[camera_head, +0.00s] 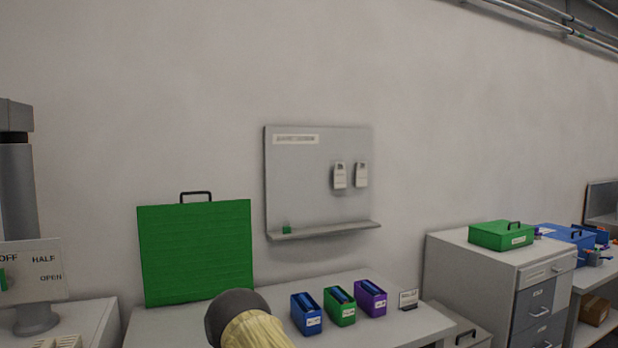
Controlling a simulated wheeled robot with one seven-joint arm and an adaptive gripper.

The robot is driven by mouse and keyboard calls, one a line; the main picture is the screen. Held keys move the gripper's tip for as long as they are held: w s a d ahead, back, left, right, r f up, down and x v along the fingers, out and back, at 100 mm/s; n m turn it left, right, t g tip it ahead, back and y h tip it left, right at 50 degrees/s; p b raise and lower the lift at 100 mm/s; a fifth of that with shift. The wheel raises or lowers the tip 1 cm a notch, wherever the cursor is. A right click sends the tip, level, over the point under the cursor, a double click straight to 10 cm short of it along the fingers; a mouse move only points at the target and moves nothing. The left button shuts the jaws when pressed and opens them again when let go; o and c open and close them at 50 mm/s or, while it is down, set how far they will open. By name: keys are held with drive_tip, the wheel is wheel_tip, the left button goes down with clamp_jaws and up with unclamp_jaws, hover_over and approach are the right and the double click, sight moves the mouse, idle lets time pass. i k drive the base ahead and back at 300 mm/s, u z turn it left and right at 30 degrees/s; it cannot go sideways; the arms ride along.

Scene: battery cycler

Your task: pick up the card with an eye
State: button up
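Two small white tags or cards hang side by side on a grey wall board (310,190): a left tag (340,176) and a right tag (361,174). Each has a darker mark near its top. They are too small to tell whether either bears an eye. A small sign or card (408,297) stands on the table right of the bins, its print unreadable. My gripper is not in view. A dark rounded part with a yellowish sleeve rises at the bottom edge, in front of the table; no fingers show on it.
Blue (307,315), green (340,307) and purple (370,298) bins stand on the table (420,322). A large green panel with a handle (195,252) stands behind its left part. A green case (501,235) lies on the cabinet at right. A switch panel (32,270) is at left.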

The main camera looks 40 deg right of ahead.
sight(339, 175)
drive_tip(key=z, duration=0.2)
drive_tip(key=i, duration=0.65)
drive_tip(key=z, duration=0.85)
drive_tip(key=i, duration=0.4)
drive_tip(key=z, duration=0.5)
